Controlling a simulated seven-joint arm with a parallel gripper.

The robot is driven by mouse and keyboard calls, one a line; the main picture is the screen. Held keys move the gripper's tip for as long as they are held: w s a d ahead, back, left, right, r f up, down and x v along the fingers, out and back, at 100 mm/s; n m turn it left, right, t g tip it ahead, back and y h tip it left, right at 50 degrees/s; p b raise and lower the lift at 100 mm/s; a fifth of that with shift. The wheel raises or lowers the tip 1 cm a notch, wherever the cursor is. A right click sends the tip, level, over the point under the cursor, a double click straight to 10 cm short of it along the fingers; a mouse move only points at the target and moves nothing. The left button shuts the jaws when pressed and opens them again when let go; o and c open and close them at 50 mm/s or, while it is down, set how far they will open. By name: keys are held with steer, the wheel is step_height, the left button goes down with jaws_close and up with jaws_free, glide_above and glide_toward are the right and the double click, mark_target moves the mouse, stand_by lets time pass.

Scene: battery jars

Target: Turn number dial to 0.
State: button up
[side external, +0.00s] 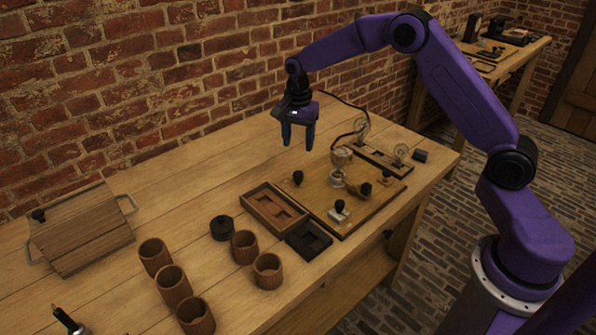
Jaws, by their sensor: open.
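My gripper (298,143) points down with its two dark fingers apart and nothing between them. It appears above the back left part of a wooden board (318,197) on the table. The board carries a black knob (298,178), a brass and white fitting (341,157), a dark cylindrical part (363,189) and a black knob on a pale base (340,209). I cannot tell which of these is the number dial, and no digits are readable. My gripper touches none of them.
Several ribbed brown jars (172,283) and a round black piece (222,228) stand at the front left. A wooden tray (272,208) and a black tray (309,239) adjoin the board. A lidded wooden box (80,230) is far left. Glass bulbs (401,152) stand behind the board.

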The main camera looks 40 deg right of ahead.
mark_target(298, 174)
step_height(298, 174, down, 11)
stand_by(0.4)
steer(key=c, duration=1.1)
